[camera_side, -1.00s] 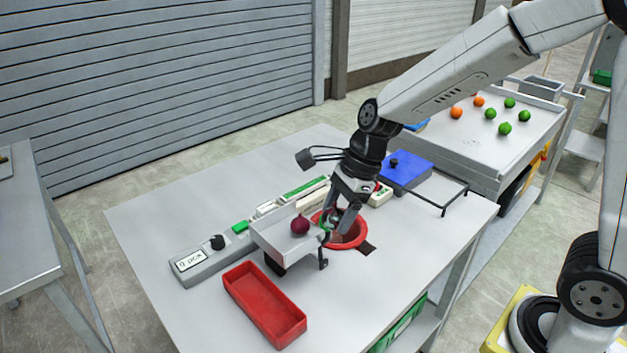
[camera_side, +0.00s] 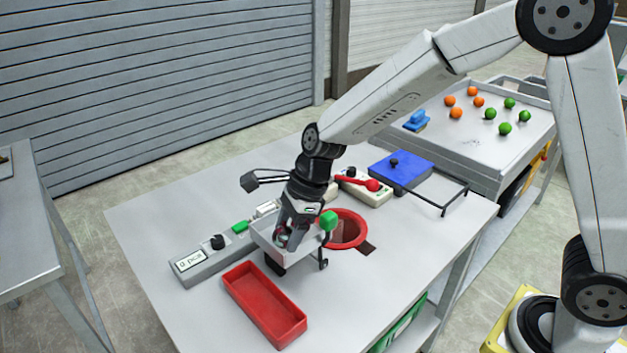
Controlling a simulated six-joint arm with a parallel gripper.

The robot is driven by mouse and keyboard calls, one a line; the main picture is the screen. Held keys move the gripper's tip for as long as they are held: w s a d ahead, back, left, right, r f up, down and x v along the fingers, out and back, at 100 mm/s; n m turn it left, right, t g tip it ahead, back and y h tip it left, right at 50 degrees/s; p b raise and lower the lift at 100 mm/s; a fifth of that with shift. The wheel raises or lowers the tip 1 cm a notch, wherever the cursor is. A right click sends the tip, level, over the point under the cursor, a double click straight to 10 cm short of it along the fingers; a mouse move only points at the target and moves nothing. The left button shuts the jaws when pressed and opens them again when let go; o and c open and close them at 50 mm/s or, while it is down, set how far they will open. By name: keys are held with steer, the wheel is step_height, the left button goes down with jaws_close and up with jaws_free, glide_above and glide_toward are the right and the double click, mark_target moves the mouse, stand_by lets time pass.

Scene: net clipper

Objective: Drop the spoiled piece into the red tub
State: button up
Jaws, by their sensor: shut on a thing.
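The red tub (camera_side: 298,327) is a shallow open rectangular tray at the front of the table, and its visible inside is empty. My gripper (camera_side: 283,240) is over the pale weighing tray (camera_side: 262,226), shut on a dark reddish round piece (camera_side: 281,237). The fingers hide most of that piece, so its spoilage does not show. The gripper is behind the tub, and I cannot tell whether the piece still touches the tray.
A red-rimmed round opening (camera_side: 361,237) lies right of the weighing tray, with a green knob (camera_side: 329,220) beside it. A grey display unit (camera_side: 191,262) stands left. A blue box (camera_side: 401,171) and a red-handled device (camera_side: 372,186) are behind. The right front table is clear.

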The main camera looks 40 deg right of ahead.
steer(key=shift+w+a+f, duration=0.25)
steer(key=shift+a+f, duration=0.1)
steer(key=shift+a, duration=0.3)
steer(key=shift+w+a+f, duration=0.3)
steer(key=shift+a+f, duration=0.05)
steer(key=shift+a, duration=0.25)
steer(key=shift+w+a+f, duration=0.25)
steer(key=shift+a+f, duration=0.1)
steer(key=shift+a, duration=0.3)
steer(key=shift+f, duration=0.15)
steer(key=shift+f, duration=2.85)
steer(key=o, duration=1.2)
steer(key=shift+r, duration=0.1)
steer(key=shift+v, duration=3.8)
steer(key=shift+d, duration=0.1)
